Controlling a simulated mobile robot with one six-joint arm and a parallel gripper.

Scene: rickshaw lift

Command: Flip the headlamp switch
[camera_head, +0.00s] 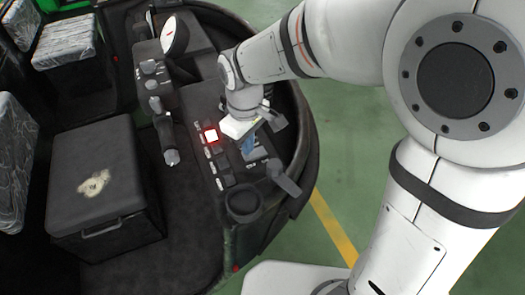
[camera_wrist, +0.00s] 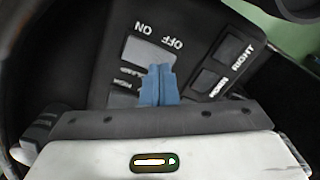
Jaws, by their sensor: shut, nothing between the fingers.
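In the wrist view, a grey rocker switch (camera_wrist: 148,52) marked ON and OFF sits on the dark control panel (camera_wrist: 105,45). The label below it is partly hidden, so I cannot read whether it names the headlamp. My gripper (camera_wrist: 160,72) has blue fingers, shut and empty, with their tips at the switch's lower edge in the picture. I cannot tell whether they touch it. In the head view, my gripper (camera_head: 248,145) points down over the panel (camera_head: 207,160), and my wrist hides part of the panel there.
Buttons marked RIGHT (camera_wrist: 232,48) and HORN (camera_wrist: 208,80) lie right of the fingers. The head view shows a red-lit square button (camera_head: 211,136), a lever (camera_head: 284,178), a handle (camera_head: 168,140), a round gauge (camera_head: 175,36) and a black box (camera_head: 98,180).

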